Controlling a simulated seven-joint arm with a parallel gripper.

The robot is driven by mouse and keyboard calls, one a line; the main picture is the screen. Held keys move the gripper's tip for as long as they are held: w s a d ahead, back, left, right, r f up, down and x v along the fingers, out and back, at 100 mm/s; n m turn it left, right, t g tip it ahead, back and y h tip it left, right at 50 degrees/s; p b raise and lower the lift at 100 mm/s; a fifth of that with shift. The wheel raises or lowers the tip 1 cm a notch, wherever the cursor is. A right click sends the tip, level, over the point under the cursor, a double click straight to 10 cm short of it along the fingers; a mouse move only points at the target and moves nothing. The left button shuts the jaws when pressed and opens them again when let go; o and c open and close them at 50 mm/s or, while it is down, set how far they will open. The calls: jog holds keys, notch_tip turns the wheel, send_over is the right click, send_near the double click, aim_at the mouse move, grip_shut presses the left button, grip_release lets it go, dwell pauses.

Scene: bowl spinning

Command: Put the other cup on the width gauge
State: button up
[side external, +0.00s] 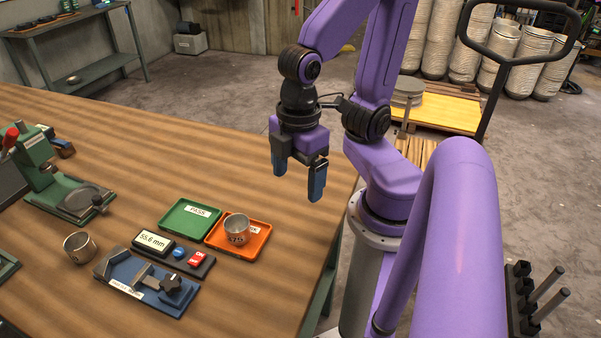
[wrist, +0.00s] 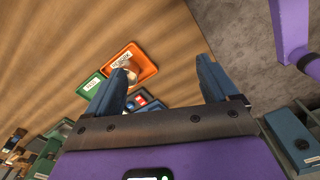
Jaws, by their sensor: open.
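One metal cup (side external: 80,247) stands on the bench left of the width gauge. Another metal cup (side external: 237,229) stands in the orange tray (side external: 254,251). The blue width gauge (side external: 132,271) lies on the bench with a metal jaw and a dark knob; no cup is on it. My gripper (side external: 298,182) is open and empty, high above the right edge of the bench. In the wrist view, the fingers of my gripper (wrist: 163,70) are apart. The orange tray (wrist: 149,71) shows beyond the left finger, which partly hides its cup.
A green tray (side external: 188,220) lies beside the orange one. A display box (side external: 153,242) reading 55.6 mm and a button box (side external: 189,257) with blue and red buttons sit behind the gauge. A green press (side external: 40,170) stands at left. The bench's far middle is clear.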

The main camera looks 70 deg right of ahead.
jog(key=shift+s+d+f, duration=0.15)
jog(key=shift+s+d, duration=0.1)
jog(key=shift+s, duration=0.1)
jog(key=w+a+r+n, duration=0.2)
jog(key=w+a+r, duration=0.2)
jog(key=w+a, duration=0.65)
jog(key=n+y, duration=0.1)
jog(key=n, duration=0.4)
send_over(77, 243)
jog(key=s+d, duration=0.1)
jog(key=s, duration=0.1)
notch_tip(77, 243, down, 3)
jog(key=f, duration=0.5)
jog(key=a+f, duration=0.1)
jog(key=f, duration=1)
jog(key=shift+s+a, duration=0.15)
jog(key=shift+a, duration=0.2)
